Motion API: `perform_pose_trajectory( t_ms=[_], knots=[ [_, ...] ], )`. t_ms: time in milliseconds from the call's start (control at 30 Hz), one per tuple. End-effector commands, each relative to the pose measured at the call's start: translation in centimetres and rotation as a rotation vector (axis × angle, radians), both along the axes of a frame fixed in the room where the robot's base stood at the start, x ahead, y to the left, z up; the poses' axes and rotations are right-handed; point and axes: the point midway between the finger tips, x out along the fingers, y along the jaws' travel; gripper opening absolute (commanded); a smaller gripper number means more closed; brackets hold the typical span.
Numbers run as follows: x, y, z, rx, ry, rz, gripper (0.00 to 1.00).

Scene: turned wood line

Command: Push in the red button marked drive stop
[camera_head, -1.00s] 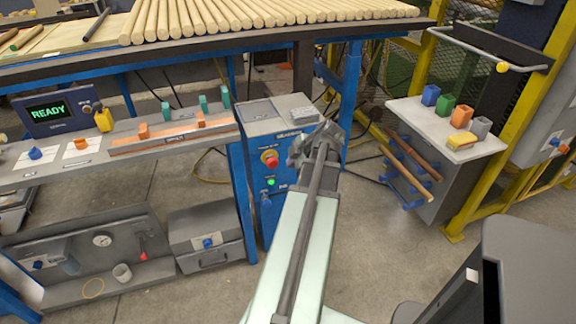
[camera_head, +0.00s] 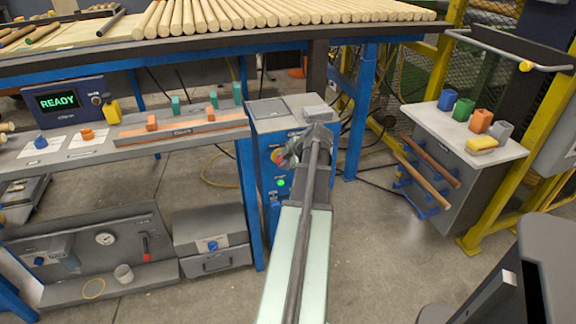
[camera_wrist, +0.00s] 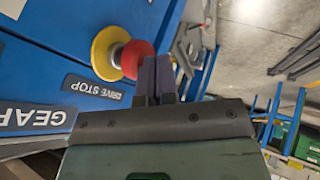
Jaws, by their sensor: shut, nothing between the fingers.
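The red drive stop button (camera_wrist: 137,60) sits on a yellow round collar (camera_wrist: 106,52) on a blue panel in the wrist view. A dark label reading DRIVE STOP (camera_wrist: 92,87) is beside it. My gripper (camera_wrist: 158,62) is shut and empty, its fingertips right beside the red cap's face; I cannot tell whether they touch it. In the head view my gripper (camera_head: 290,155) is in front of the control cabinet (camera_head: 262,140) and covers much of the button (camera_head: 277,155).
A lit green button (camera_head: 281,183) is below the red one on the cabinet. A workbench with a READY screen (camera_head: 57,102) stands to the left. A grey-topped stand with coloured cups (camera_head: 463,109) is to the right. Open floor lies between cabinet and stand.

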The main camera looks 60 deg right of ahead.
Motion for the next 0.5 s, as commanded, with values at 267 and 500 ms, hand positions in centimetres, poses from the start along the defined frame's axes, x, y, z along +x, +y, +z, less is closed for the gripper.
perform_pose_trajectory(
  t_ms=[267,500],
  knots=[
    [1.5,-1.5,0.0,0.0,0.0,0.0,0.0],
    [1.5,-1.5,0.0,-0.001,-0.003,-0.001,0.0]
  ],
)
